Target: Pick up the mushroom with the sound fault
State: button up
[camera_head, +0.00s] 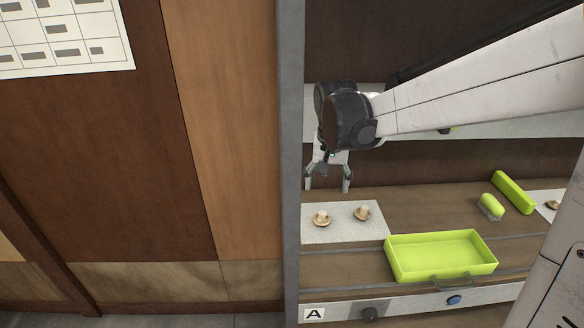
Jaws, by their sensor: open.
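One small pale-brown mushroom (321,219) lies on the left part of a light grey mat (345,233). A second mushroom (362,213) lies on the same mat to its right. A third mushroom (553,204) shows partly on another light mat (546,214) at the far right, cut off by my arm. No fault can be made out on any of them at this size. My gripper (327,185) hangs fingers down above the back edge of the left mat, open and empty, apart from the mushrooms.
An empty lime-green tray (392,262) with a handle stands right of the left mat. A green brush (491,207) and a long green block (513,193) lie behind it. A grey post (290,165) edges the bench on the left. The shelf (470,130) is behind my arm.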

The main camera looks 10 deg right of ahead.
aim_at(322, 214)
jog(key=w+f, duration=0.1)
jog(key=f, duration=0.8)
jog(key=w+f, duration=0.1)
jog(key=f, duration=0.4)
jog(key=shift+w+d+f+b, duration=0.1)
jog(key=shift+w+f+b, duration=0.05)
jog(key=shift+w+b, duration=0.2)
jog(key=shift+s, duration=0.1)
jog(key=shift+c, duration=0.2)
jog(key=c, duration=0.8)
